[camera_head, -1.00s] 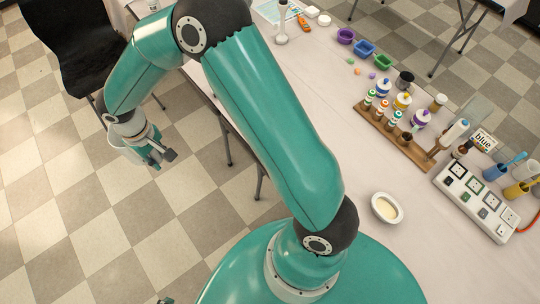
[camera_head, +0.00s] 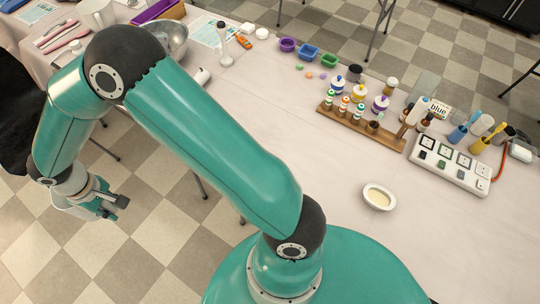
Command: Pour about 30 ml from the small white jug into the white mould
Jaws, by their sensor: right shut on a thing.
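The white mould (camera_head: 366,192) appears to be a small oval white dish on the table, with a pale cream layer inside. My right arm crosses the view, and its gripper (camera_head: 112,204) hangs at the left, over the floor beyond the table edge, far from the mould. My left gripper is not in view.
A wooden rack (camera_head: 362,127) of small bottles stands beyond the mould, with a power strip (camera_head: 449,165) to its right. Colored tubs (camera_head: 309,53) and a metal bowl (camera_head: 172,42) are farther back. The table around the mould is clear.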

